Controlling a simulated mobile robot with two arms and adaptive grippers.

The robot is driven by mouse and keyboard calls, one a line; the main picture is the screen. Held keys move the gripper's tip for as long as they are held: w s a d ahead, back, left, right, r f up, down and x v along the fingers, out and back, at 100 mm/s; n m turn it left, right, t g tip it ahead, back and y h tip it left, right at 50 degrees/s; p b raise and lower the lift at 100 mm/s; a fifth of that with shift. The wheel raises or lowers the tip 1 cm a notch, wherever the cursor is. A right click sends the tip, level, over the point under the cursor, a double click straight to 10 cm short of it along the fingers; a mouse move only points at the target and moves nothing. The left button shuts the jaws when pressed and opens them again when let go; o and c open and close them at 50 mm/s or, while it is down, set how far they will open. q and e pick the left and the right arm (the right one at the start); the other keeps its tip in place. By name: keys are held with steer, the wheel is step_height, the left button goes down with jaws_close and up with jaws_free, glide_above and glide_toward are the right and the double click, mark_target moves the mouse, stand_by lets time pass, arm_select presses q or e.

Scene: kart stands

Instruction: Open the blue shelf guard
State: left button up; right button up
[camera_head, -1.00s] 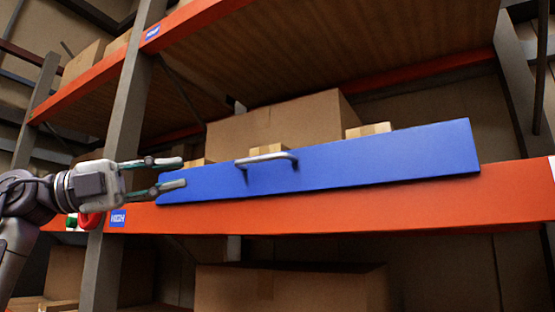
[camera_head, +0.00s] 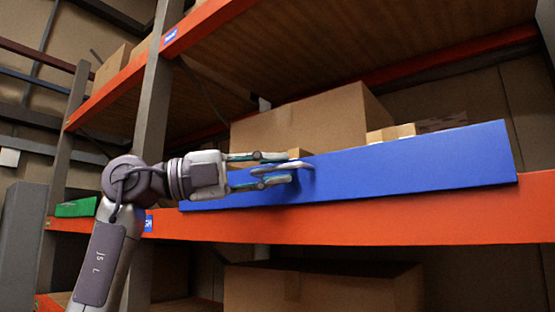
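The blue shelf guard (camera_head: 420,166) is a long flat panel standing upright along the front of the orange shelf beam. Its grey bar handle (camera_head: 308,168) sticks out left of the panel's middle. My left gripper (camera_head: 275,169) comes in from the left and is open, one finger above the other. Its fingertips are at the left part of the handle, with the handle's bar between or just beyond them; I cannot tell whether they touch. My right gripper is not in view.
The orange beam (camera_head: 400,231) runs below the guard. A large cardboard box (camera_head: 300,122) and a smaller box (camera_head: 391,133) stand behind it. Another box (camera_head: 320,290) sits on the shelf below. A grey upright (camera_head: 152,95) stands behind my arm. A green object (camera_head: 76,207) lies at the left.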

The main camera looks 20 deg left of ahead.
arm_select(q)
steer(key=shift+d, duration=0.1)
steer(key=shift+d, duration=0.1)
steer(key=shift+c, duration=0.4)
steer(key=shift+w, duration=0.1)
jaws_close()
